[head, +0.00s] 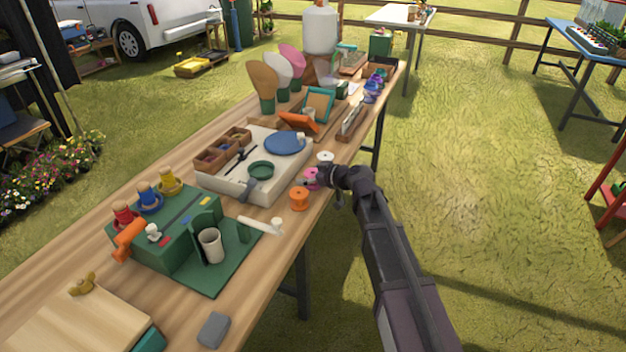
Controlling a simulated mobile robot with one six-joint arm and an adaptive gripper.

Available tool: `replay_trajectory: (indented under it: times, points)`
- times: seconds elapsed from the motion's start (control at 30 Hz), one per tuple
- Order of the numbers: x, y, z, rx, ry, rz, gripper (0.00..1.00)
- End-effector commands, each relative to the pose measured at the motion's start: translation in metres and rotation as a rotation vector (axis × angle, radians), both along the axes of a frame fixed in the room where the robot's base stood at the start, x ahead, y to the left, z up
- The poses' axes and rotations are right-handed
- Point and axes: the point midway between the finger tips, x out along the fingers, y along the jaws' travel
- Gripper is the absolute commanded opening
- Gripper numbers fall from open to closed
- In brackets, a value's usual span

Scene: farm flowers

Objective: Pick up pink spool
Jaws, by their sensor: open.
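The pink spool (311,176) stands near the right edge of the wooden table, between an orange spool (299,198) and a white spool (325,158). My gripper (322,178) reaches in from the right at the table edge, and its dark fingers are at the pink spool's right side. The gripper is open. The fingers partly cover the spool, and I cannot tell whether they touch it.
A white tray (222,185) with a blue disc and green bowl lies left of the spools. A green box unit (165,245) with coloured spools stands nearer. Grass is open to the right of the table.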

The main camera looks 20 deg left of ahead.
Motion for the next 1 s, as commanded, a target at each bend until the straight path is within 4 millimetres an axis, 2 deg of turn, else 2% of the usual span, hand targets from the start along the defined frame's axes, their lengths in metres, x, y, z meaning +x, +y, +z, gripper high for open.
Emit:
replay_trajectory:
  times: [0.13, 0.17, 0.3, 0.4, 0.77, 1.0]
  points:
    - [0.0, -0.0001, -0.0001, 0.0, 0.0, 0.0, 1.0]
    - [0.0, -0.0001, -0.0001, 0.0, 0.0, 0.0, 0.97]
    - [0.0, -0.0001, -0.0001, 0.0, 0.0, 0.0, 0.55]
    - [0.0001, -0.0001, 0.0, 0.0, 0.0, 0.0, 0.32]
    - [0.0, -0.0001, 0.0008, 0.0, 0.0, 0.0, 0.31]
    - [0.0, -0.0001, 0.0092, 0.0, 0.0, 0.0, 0.31]
